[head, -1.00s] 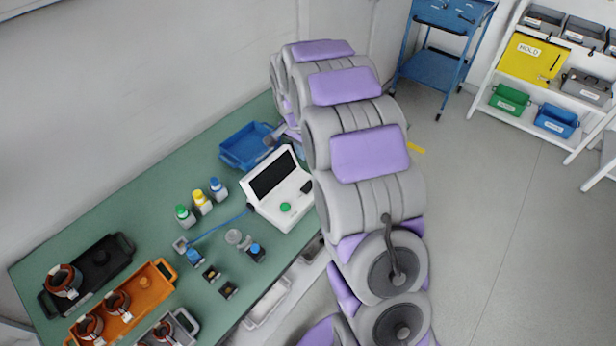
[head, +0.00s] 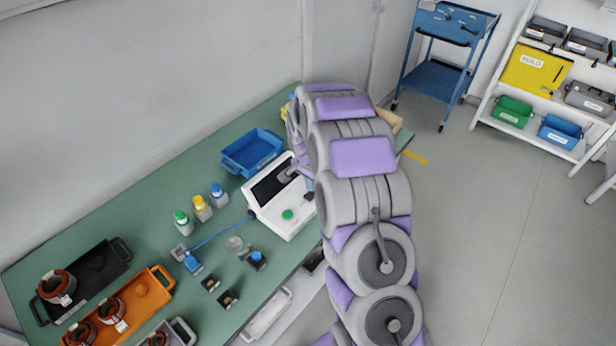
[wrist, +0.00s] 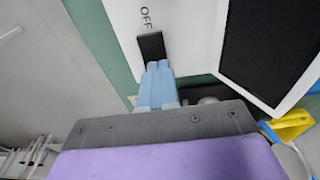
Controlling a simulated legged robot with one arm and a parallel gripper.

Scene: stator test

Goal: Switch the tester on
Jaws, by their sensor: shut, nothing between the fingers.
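The white tester (head: 275,222) stands on the green bench with a dark screen and a green button (head: 287,214). In the head view my arm covers the tester's right side, and the switch is mostly hidden there.
A blue bin (head: 252,152) stands behind the tester. Several small bottles (head: 201,207) and a blue cable (head: 222,230) lie to its left. A black tray (head: 82,280) and an orange tray (head: 122,305) hold copper-wound parts at the bench's left end.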

